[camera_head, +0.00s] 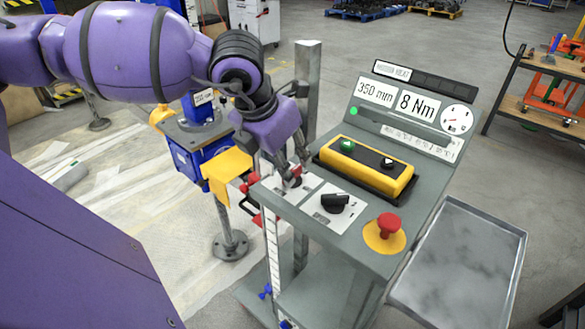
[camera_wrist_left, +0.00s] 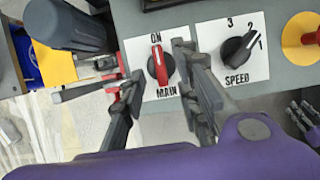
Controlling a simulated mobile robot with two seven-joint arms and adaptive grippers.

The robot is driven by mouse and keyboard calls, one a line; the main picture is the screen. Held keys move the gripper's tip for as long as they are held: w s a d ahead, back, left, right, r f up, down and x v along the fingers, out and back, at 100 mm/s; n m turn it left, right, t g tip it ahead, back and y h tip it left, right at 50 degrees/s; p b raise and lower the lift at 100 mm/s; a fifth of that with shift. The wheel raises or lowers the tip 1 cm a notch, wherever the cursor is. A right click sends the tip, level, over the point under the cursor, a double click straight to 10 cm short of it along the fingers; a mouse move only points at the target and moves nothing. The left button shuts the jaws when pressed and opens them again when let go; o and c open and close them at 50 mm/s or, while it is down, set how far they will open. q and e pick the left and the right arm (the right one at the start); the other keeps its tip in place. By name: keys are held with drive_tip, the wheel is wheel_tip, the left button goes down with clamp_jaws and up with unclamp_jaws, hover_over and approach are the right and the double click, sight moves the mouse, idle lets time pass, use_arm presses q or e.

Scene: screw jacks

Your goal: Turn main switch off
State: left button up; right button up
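The main switch (camera_wrist_left: 160,67) is a rotary knob with a red grip on a white plate marked ON above and MAIN below. Its grip stands nearly upright, in line with the ON mark. My left gripper (camera_wrist_left: 157,72) is open, with one finger on each side of the knob; I cannot tell whether either touches it. In the head view my left gripper (camera_head: 291,172) is over the panel's left end and partly hides the switch. At the right edge of the left wrist view are grey fingers that look like my right gripper (camera_wrist_left: 303,116); their opening is unclear.
The black speed knob (camera_head: 334,203) sits right of the main switch. A red emergency button (camera_head: 388,224) is farther right, and a yellow button box (camera_head: 366,167) is behind. A metal tray (camera_head: 465,262) adjoins the panel. A blue-and-yellow jack (camera_head: 197,150) stands left.

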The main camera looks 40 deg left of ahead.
use_arm(q)
drive_tip(key=shift+x, duration=1.4)
clamp_jaws()
use_arm(e)
drive_tip(key=shift+w+a+r, duration=0.1)
drive_tip(key=shift+w+r, duration=0.05)
drive_tip(key=shift+w, duration=0.75)
